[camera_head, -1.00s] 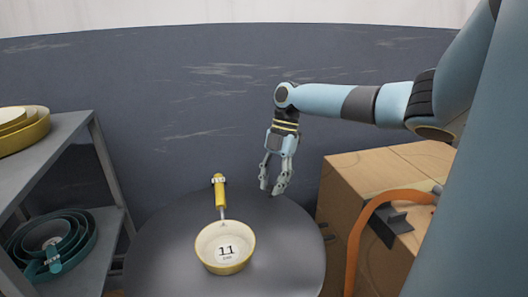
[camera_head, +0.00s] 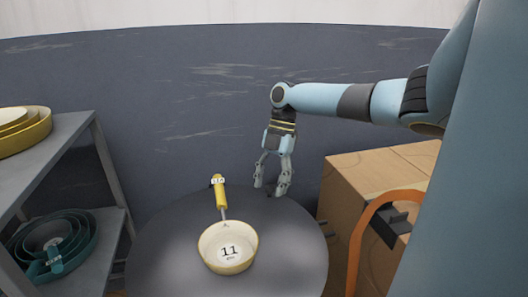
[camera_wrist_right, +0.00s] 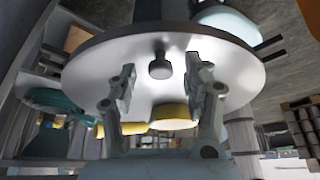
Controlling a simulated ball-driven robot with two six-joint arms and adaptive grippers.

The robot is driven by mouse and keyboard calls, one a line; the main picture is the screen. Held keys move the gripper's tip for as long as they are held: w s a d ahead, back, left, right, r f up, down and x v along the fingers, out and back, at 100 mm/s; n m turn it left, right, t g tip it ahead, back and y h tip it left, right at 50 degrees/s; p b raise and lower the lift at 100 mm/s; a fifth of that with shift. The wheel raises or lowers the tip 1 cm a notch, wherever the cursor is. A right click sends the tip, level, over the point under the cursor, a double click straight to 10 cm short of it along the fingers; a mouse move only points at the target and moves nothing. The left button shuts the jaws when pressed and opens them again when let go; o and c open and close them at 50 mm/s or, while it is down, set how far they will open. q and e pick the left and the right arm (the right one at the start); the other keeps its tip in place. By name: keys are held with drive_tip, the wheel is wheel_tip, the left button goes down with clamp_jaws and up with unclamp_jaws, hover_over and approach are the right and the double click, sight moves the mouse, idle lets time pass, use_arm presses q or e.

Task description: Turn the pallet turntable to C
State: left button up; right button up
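The turntable (camera_head: 165,245) is a round dark grey disc at the bottom middle of the head view; its top (camera_wrist_right: 235,60) fills much of the right wrist view. In the right wrist view a dark knob (camera_wrist_right: 160,66) stands on the disc, beyond and between the open fingertips (camera_wrist_right: 164,82). The knob is not distinguishable in the head view. No letter C is readable. My left gripper is out of view.
A grey shelf rack (camera_head: 62,135) at left holds yellow pans (camera_head: 28,138) on top and teal pans (camera_head: 55,250) below. Cardboard boxes (camera_head: 345,205) and a curved orange bar (camera_head: 357,240) stand close to the turntable's right. A dark wall (camera_head: 170,110) is behind.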

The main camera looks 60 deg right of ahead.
drive_tip(key=shift+d, duration=0.1)
drive_tip(key=shift+d+r, duration=0.1)
drive_tip(key=shift+r, duration=0.1)
drive_tip(key=v, duration=1.1)
drive_tip(key=shift+r, duration=0.3)
